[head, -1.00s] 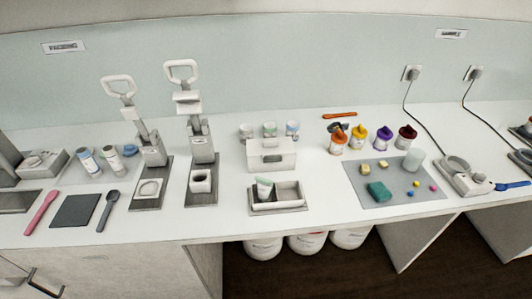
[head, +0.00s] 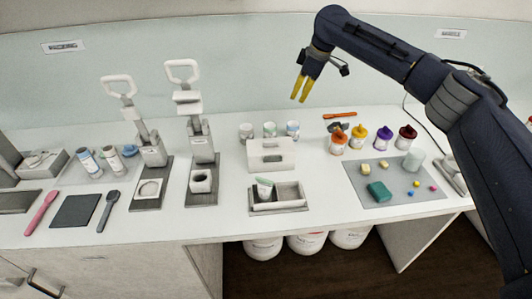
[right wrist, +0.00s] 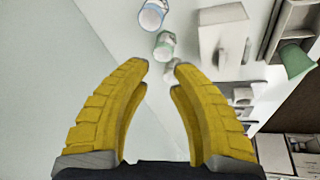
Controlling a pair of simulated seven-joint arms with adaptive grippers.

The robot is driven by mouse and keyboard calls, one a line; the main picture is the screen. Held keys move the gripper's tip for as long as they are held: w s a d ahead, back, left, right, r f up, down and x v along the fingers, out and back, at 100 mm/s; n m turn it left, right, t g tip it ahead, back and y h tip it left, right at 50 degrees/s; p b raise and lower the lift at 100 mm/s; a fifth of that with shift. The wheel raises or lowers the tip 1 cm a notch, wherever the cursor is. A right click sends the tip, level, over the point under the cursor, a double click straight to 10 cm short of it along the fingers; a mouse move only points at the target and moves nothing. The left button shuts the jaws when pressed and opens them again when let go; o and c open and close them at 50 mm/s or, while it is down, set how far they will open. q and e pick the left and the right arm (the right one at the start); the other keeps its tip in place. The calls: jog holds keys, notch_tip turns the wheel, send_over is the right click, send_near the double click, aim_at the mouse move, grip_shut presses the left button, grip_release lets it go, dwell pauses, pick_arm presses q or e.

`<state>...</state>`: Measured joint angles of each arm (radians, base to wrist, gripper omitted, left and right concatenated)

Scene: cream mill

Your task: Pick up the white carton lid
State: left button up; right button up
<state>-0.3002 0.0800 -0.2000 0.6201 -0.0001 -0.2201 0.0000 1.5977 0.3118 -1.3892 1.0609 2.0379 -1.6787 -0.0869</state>
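The white carton lid (head: 270,156), a boxy white piece with a dark slot in its front, stands on the counter behind the open white carton (head: 291,193). It also shows in the right wrist view (right wrist: 221,34), up and to the right of the fingers. My right gripper (head: 299,89) has yellow fingers and hangs in the air above and right of the lid in the head view. Its fingers are apart with nothing between them, as the right wrist view (right wrist: 163,66) shows. My left gripper is out of view.
Several small cups (head: 269,130) stand right behind the lid. Several coloured jars (head: 357,138) and an orange tool (head: 339,115) are to the right. A grey mat (head: 416,192) bears small coloured pieces. Two lever presses (head: 202,141) stand to the left.

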aim_at(271, 141)
jog(key=s+a+r+n+g+h, duration=0.3)
jog(key=s+a+n, duration=0.1)
jog(key=s+a, duration=0.5)
notch_tip(271, 141, down, 17)
jog(key=shift+s+r, duration=0.1)
jog(key=shift+s, duration=0.05)
dwell(0.4)
jog(key=shift+c, duration=0.5)
grip_shut()
